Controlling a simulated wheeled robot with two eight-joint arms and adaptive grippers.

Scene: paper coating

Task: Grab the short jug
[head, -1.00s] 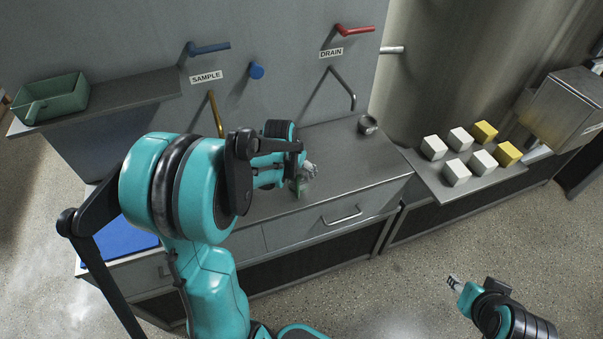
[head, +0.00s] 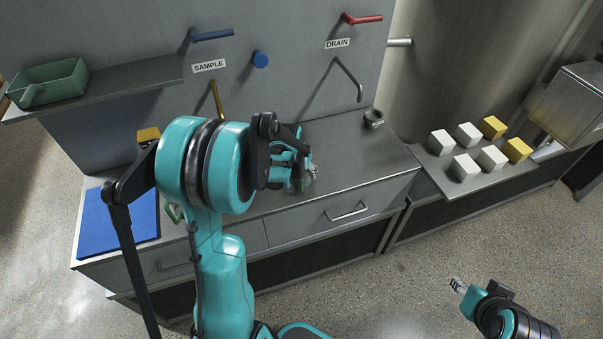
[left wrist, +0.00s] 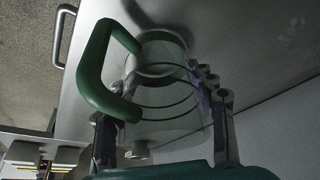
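A clear jug with a green handle (left wrist: 92,75) is between the two fingers of my left gripper (left wrist: 165,125) in the left wrist view. The clear body (left wrist: 165,97) has dark rings, and the handle sticks out to the left. The fingers lie close along both sides of the jug; I cannot tell whether they press on it. In the head view my left gripper (head: 303,178) is low over the grey counter (head: 335,150), and the jug is mostly hidden. My right gripper (head: 457,285) is over the floor at lower right, away from the counter; its finger gap is too small to judge.
A small grey cup (head: 374,118) stands at the counter's back right. White and yellow blocks (head: 467,167) sit on a shelf at right. A blue mat (head: 118,222) lies at left, and a green tray (head: 48,82) stands on the upper shelf. Pipes and handles project from the wall.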

